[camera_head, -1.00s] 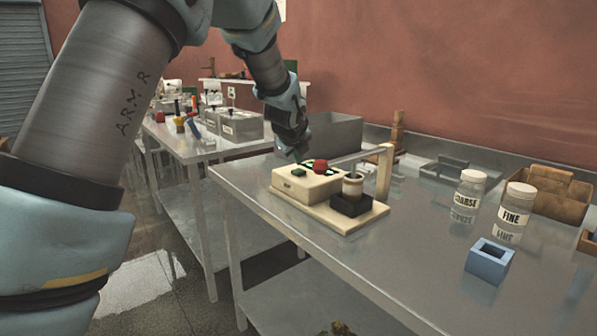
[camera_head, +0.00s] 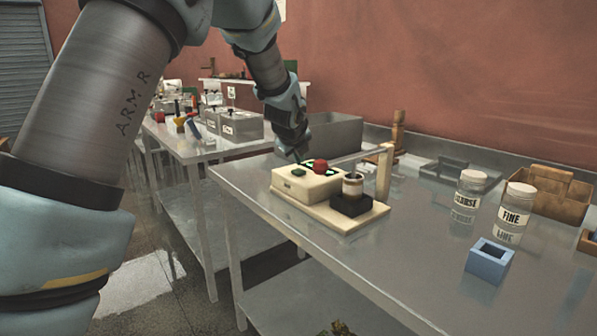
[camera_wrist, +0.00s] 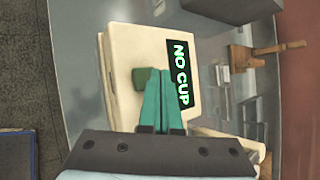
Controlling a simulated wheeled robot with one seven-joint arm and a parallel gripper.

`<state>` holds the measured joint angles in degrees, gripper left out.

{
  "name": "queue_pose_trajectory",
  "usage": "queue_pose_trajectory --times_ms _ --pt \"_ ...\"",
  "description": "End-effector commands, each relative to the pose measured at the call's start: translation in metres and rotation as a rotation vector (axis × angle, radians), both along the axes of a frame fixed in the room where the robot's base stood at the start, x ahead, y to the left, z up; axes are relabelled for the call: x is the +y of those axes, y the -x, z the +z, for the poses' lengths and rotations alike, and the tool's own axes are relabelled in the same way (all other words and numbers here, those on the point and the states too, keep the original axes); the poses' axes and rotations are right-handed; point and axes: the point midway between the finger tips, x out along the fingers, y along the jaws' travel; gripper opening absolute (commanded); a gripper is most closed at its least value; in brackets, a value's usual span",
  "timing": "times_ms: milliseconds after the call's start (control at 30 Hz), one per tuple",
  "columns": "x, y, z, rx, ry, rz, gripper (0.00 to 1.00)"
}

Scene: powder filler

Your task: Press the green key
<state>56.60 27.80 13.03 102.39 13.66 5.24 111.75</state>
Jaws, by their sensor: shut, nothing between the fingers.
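The green key (camera_head: 299,171) is a small block on top of the cream filler box (camera_head: 303,189). In the wrist view the green key (camera_wrist: 141,80) shows left of my fingertips and is partly overlapped by them. My gripper (camera_head: 298,158) is just above the key in the head view; its teal fingers (camera_wrist: 161,74) are together and empty. I cannot tell whether they touch the key. A display reading "NO CUP" (camera_wrist: 180,73) lies beside the fingers. A red knob (camera_head: 320,166) sits on the box.
A pale cup-like cylinder (camera_head: 352,186) stands on a black block (camera_head: 350,206) on the filler's base, near a cream post (camera_head: 385,172). A grey bin (camera_head: 337,135) is behind.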

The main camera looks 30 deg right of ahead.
Motion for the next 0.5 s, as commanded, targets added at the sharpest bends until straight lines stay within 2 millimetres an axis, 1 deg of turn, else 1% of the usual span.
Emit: queue_pose_trajectory --times_ms 167,400,500 --pt "0.0000 0.0000 -0.0006 0.000 0.000 0.000 0.00" --pt "0.0001 0.0000 -0.0085 0.000 -0.001 -0.001 0.00" --pt "0.0000 0.0000 -0.0089 0.000 0.000 0.000 0.00"
